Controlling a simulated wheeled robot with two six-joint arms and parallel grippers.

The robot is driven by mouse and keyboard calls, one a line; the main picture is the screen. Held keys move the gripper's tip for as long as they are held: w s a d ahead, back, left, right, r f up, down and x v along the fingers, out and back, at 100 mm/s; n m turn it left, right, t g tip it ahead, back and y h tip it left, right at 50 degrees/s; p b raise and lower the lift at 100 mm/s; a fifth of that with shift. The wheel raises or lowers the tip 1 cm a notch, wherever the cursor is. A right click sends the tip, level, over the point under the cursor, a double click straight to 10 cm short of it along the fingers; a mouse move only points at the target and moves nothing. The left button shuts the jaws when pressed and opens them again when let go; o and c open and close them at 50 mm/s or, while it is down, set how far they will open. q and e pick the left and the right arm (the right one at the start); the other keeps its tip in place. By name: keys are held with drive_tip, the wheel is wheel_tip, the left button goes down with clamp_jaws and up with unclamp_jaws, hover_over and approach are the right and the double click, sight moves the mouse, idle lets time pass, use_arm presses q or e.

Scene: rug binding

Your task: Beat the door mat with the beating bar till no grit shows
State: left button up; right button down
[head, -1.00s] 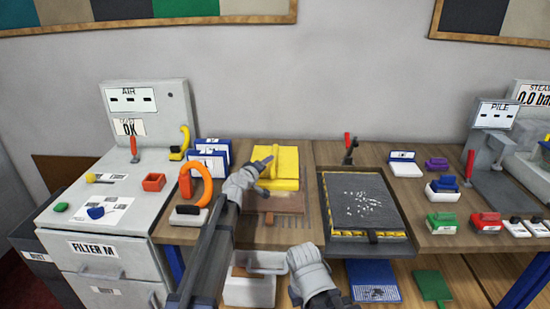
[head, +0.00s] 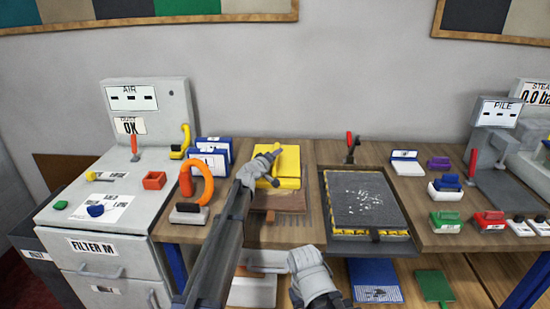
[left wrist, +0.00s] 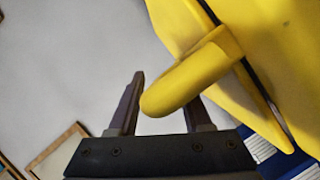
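A dark grey mat (head: 352,211) lies in a shallow black-edged tray (head: 328,238) right of centre, with white grit scattered on its middle. I cannot tell which thing is the beating bar; a red-handled lever (head: 350,147) stands behind the tray. My left gripper (head: 268,158) is at a yellow block (head: 289,166) on the bench. The left wrist view shows its fingers (left wrist: 163,103) apart, with a rounded yellow handle (left wrist: 195,72) overlapping the right finger; I see no clear grip. My right gripper (head: 318,285) is low, in front of the tray; its fingertips are not clear.
An orange-looped tool (head: 205,185) and a grey AIR cabinet (head: 150,230) are to the left. Brushes, including a red one (head: 487,220), and a PILE gauge (head: 497,115) are to the right.

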use_arm(q)
clamp_jaws()
idle(1.2)
